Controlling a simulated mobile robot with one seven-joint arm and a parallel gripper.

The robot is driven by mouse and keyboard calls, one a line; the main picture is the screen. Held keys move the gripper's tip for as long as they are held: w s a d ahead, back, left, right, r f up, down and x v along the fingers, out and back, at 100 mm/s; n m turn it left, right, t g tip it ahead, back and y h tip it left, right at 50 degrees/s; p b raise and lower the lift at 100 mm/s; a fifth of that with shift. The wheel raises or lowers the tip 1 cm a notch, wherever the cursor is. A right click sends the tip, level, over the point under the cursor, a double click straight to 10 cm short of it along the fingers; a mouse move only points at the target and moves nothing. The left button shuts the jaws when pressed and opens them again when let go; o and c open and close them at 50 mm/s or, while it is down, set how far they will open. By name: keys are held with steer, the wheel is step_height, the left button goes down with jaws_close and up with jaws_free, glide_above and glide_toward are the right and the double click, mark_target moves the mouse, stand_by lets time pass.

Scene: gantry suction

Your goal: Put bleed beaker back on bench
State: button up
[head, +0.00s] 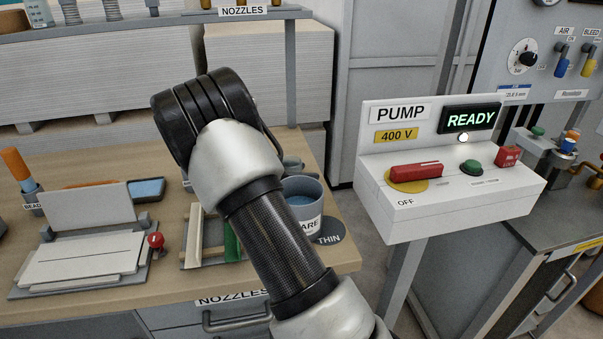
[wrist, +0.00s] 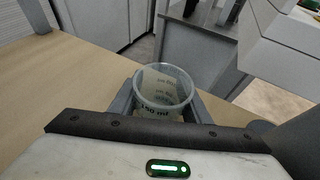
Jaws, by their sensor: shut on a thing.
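The bleed beaker (wrist: 163,82), a clear round cup with dark volume print, shows in the wrist view between the two grey fingers of my gripper (wrist: 163,104). My gripper is shut on it. I look down into its open top, and pale lettering shows through its wall. In the head view the bench (head: 180,288) fills the lower left, and my arm hides both gripper and beaker.
On the bench stand a blue-grey pot (head: 312,196), a dark round THIN mat (head: 330,229), a wooden rack (head: 194,240) and a grey plate stand (head: 85,265). The white pump box (head: 450,190) with its READY display stands right of the bench.

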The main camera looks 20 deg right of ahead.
steer(key=shift+f, duration=0.1)
steer(key=o, duration=1.2)
steer(key=shift+r, duration=0.25)
steer(key=p+v, duration=0.2)
steer(key=v, duration=1)
